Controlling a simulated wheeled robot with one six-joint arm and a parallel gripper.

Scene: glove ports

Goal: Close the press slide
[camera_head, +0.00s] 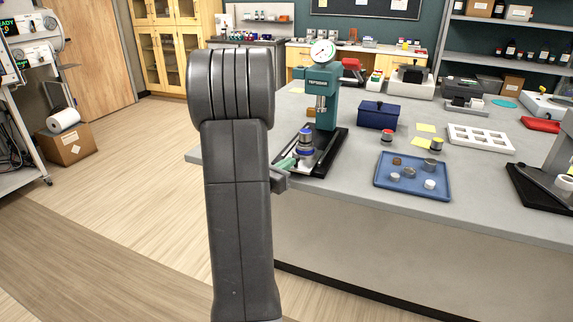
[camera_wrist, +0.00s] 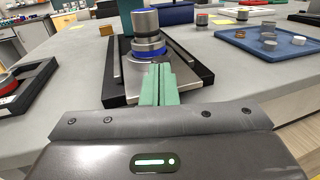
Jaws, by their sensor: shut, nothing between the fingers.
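The teal press (camera_head: 322,92) with a dial on top stands near the left end of the grey bench. A slide plate (camera_head: 300,152) on its black base (camera_head: 330,148) sits out toward the near side, forward of the press column. A metal cylinder with a blue band (camera_head: 306,142) stands upright on it; it also shows in the wrist view (camera_wrist: 147,32). My gripper (camera_wrist: 159,72) has its green fingers together and empty, low at the near end of the slide, pointing at the cylinder. In the head view my arm hides part of the bench edge; whether the fingertips touch the slide I cannot tell.
A blue tray (camera_head: 412,190) with small round parts lies right of the press. A dark blue box (camera_head: 378,114) and a white rack (camera_head: 480,139) stand behind it. A black holder (camera_wrist: 22,88) is at the left in the wrist view.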

